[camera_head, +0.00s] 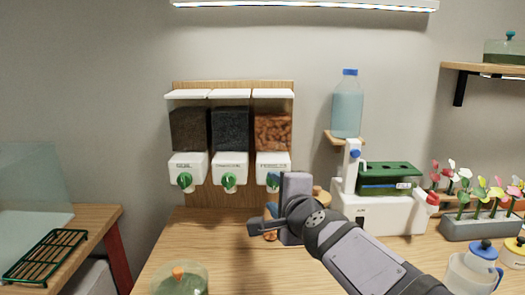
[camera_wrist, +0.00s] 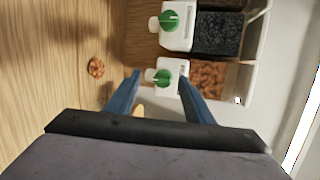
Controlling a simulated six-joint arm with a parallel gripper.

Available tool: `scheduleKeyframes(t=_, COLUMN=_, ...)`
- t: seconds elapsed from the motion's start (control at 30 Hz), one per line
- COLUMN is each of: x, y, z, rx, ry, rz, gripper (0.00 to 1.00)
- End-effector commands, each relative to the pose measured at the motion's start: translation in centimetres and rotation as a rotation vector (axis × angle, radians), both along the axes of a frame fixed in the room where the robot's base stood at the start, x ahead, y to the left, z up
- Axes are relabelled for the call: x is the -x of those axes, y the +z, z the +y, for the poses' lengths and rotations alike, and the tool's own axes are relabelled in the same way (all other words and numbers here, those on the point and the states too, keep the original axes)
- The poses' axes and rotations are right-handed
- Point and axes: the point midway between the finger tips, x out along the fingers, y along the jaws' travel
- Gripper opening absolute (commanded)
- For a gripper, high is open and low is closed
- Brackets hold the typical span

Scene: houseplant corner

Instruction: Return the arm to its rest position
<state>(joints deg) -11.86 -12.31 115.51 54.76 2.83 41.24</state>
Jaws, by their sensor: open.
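My gripper (camera_head: 262,225) is in front of the right-hand dispenser, above the wooden table, with my arm reaching in from the lower right. In the wrist view my gripper (camera_wrist: 160,68) has its two blue fingers apart. The green knob (camera_wrist: 163,77) of the dispenser with orange-brown pebbles (camera_wrist: 207,78) shows between the fingertips; I cannot tell whether they touch it. In the head view my gripper partly hides this knob (camera_head: 272,182). I see nothing held.
Two more dispensers (camera_head: 188,165) (camera_head: 230,165) hang left of it. A small orange-brown piece (camera_wrist: 96,67) lies on the table. A white machine (camera_head: 375,215) with a water bottle (camera_head: 347,105) stands to the right.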

Motion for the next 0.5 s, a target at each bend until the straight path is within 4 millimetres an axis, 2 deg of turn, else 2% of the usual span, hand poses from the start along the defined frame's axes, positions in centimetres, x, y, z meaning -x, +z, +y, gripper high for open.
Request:
scheduleKeyframes(t=0.03, x=0.6, y=0.0, z=-0.1, rx=0.106, ry=0.046, rz=0.051, gripper=0.48)
scheduleKeyframes(t=0.17, x=3.1, y=-4.0, z=-0.7, rx=0.380, ry=0.200, rz=0.180, gripper=0.48)
scheduleKeyframes(t=0.27, x=6.1, y=-6.9, z=-1.8, rx=0.570, ry=0.338, rz=0.288, gripper=0.48)
scheduleKeyframes(t=0.4, x=11.5, y=-10.3, z=-4.0, rx=0.804, ry=0.560, rz=0.447, gripper=0.48)
scheduleKeyframes(t=0.5, x=16.0, y=-12.0, z=-5.9, rx=0.937, ry=0.732, rz=0.555, gripper=0.48)
